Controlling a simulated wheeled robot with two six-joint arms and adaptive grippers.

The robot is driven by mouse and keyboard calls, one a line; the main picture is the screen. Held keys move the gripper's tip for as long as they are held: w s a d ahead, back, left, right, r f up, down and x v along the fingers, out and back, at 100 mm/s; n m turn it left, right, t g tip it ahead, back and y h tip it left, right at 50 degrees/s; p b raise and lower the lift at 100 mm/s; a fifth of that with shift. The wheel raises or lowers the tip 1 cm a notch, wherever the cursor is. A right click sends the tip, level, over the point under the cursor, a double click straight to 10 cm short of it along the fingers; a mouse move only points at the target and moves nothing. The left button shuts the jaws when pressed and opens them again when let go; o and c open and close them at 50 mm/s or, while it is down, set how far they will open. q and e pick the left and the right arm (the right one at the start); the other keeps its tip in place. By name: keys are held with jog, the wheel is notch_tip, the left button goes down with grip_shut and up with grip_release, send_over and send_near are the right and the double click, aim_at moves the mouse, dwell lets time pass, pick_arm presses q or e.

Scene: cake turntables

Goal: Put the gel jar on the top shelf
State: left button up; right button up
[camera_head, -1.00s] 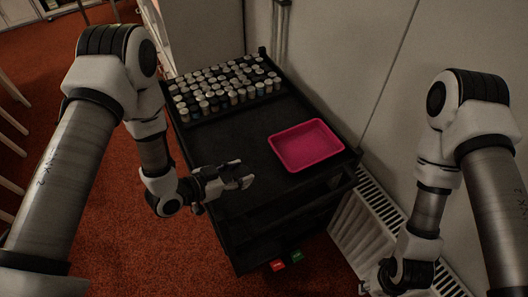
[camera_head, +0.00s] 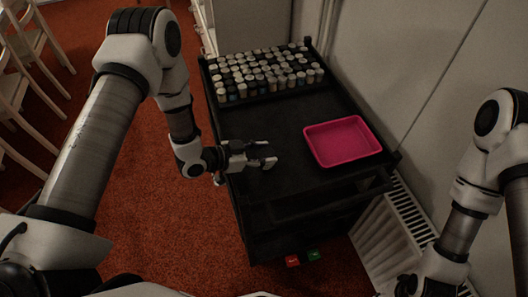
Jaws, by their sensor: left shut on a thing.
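My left gripper (camera_head: 264,155) is over the left part of the black cart's top shelf (camera_head: 275,125), close to its left edge. It is shut on a small dark thing between its fingers, taken to be the gel jar, which the fingers mostly hide. Its height above the shelf is hard to judge. My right gripper (camera_head: 406,286) is low at the bottom right, partly cut off by the frame edge, and its fingers do not show clearly.
Several small jars with pale lids (camera_head: 265,72) stand in rows at the shelf's far end. A pink tray (camera_head: 342,141) lies on the right side. The black surface between is clear. A white radiator (camera_head: 392,225) and a wall are to the right; wooden chairs (camera_head: 35,45) are at left.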

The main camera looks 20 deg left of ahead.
pick_arm(q)
jog(key=o, duration=1.2)
jog(key=v, duration=1.1)
jog(key=shift+r, duration=0.15)
jog(key=shift+s+a+r, duration=0.15)
jog(key=shift+s+a, duration=0.15)
jog(key=shift+s, duration=0.05)
